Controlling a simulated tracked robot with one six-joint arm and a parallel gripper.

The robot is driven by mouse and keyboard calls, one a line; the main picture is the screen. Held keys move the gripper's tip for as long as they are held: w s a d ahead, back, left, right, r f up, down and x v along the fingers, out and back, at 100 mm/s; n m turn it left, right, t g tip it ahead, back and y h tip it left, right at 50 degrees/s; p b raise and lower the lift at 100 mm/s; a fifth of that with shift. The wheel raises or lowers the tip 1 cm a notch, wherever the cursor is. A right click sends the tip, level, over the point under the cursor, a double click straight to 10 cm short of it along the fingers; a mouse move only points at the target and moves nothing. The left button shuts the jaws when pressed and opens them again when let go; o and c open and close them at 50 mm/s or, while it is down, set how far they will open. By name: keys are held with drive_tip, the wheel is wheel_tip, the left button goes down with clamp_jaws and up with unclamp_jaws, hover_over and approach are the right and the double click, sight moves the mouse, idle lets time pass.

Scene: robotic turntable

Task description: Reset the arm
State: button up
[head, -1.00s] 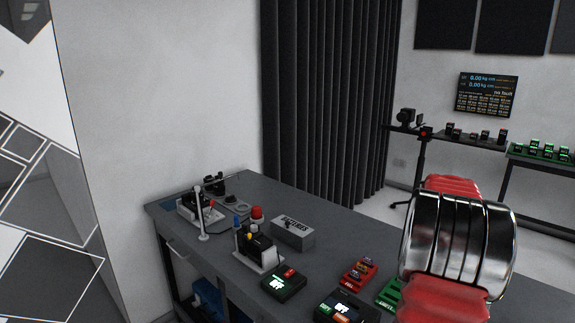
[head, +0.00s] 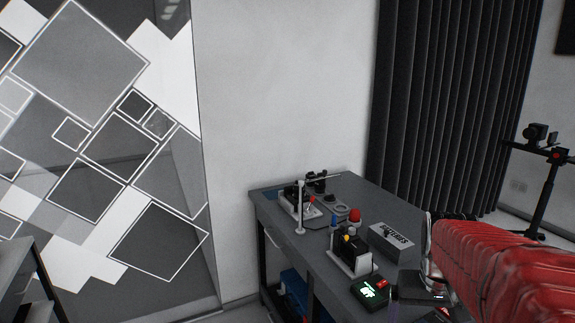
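My red arm (head: 495,268) shows at the lower right of the head view, in front of the workbench. Its ribbed red sleeve reaches in from the right edge, with a thin metal rim at its left end. The arm hides the right part of the bench.
A grey workbench (head: 265,208) stands against the white wall. It holds a batteries box (head: 391,241), a device with a red knob (head: 355,215), a lever device (head: 300,207) and a small lit box (head: 369,292). A tripod (head: 541,200) stands at right. A patterned panel (head: 95,150) fills the left.

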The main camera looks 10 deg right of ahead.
drive_tip(key=s+a+r+n+t+y, duration=0.1)
drive_tip(key=s+a+n+t, duration=0.1)
drive_tip(key=a, duration=0.9)
drive_tip(key=s+a+r+n+t, duration=0.2)
drive_tip(key=a+n, duration=0.1)
drive_tip(key=a, duration=0.9)
drive_tip(key=shift+s+a+r+y, duration=0.2)
drive_tip(key=shift+s+r+y, duration=0.1)
drive_tip(key=shift+y, duration=0.1)
